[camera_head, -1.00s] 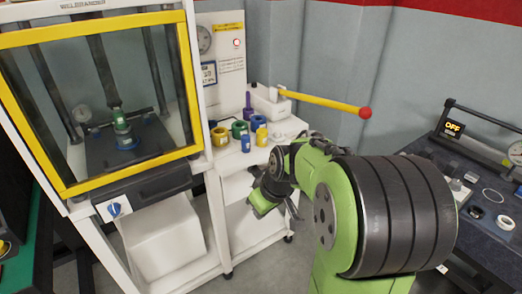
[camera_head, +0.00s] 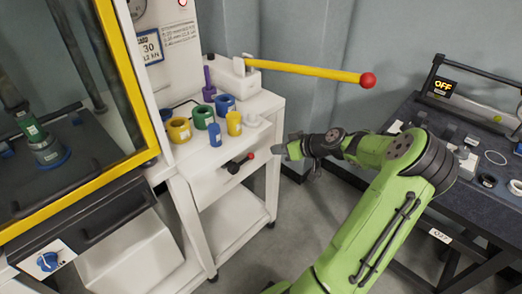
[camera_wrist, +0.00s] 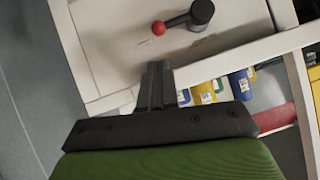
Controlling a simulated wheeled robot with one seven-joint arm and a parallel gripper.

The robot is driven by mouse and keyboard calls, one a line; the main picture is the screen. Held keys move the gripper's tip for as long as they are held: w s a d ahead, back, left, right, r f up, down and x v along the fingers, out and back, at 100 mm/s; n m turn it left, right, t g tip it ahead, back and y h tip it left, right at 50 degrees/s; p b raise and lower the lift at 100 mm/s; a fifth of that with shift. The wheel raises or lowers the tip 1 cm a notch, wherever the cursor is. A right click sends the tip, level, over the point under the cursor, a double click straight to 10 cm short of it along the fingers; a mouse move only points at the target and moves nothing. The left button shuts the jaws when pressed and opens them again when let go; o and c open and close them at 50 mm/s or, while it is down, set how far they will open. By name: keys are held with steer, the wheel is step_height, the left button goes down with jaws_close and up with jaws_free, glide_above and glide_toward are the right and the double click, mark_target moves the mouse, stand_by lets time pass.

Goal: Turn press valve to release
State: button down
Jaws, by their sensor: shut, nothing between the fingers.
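A small valve lever with a black hub (camera_head: 232,167) and a red ball end (camera_head: 250,155) is on the white front panel of the pump stand. In the wrist view its hub (camera_wrist: 203,12) and red ball (camera_wrist: 158,28) show at the top, ahead of the fingers. My gripper (camera_head: 280,150) is shut and empty, to the right of the lever and apart from it. Its closed fingers also show in the wrist view (camera_wrist: 158,70).
The long yellow pump handle (camera_head: 310,71) with a red ball juts right above my arm. Several coloured rings and cylinders stand on the white stand top (camera_head: 258,105). Floor shows between.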

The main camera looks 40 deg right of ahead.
steer(key=b+x, duration=0.2)
steer(key=x, duration=0.7)
steer(key=shift+w+f+b, duration=0.2)
steer(key=shift+w+b, duration=0.1)
